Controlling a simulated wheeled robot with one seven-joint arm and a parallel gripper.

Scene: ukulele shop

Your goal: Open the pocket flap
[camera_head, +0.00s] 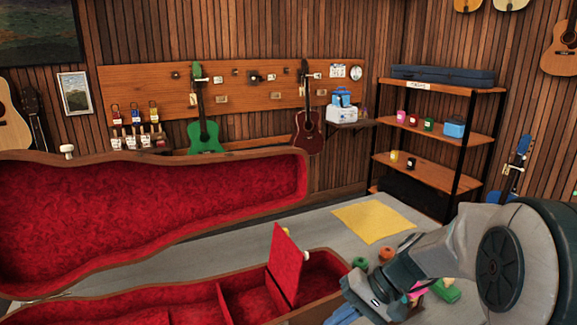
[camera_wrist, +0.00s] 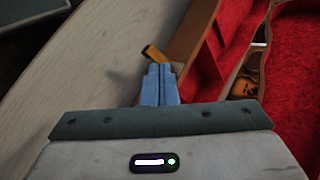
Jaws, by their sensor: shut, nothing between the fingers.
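The pocket flap (camera_head: 286,262) is a red panel standing steeply tilted up from the compartment of the open instrument case (camera_head: 308,180). A pale knob (camera_head: 308,255) shows just right of it. My gripper (camera_head: 340,316) is at the case's right side, low and apart from the raised flap. Its blue fingers (camera_wrist: 160,85) are shut together in the wrist view, outside the case wall. A small yellow-brown piece (camera_wrist: 154,53) shows just beyond the fingertips; I cannot tell what it is. The pocket opening (camera_wrist: 250,60) shows a few small items inside. My arm hides part of the case's right end.
Small coloured rolls (camera_head: 360,263) are near my wrist. A wooden shelf unit (camera_head: 438,135) stands at the back right. The case's raised lid fills the left.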

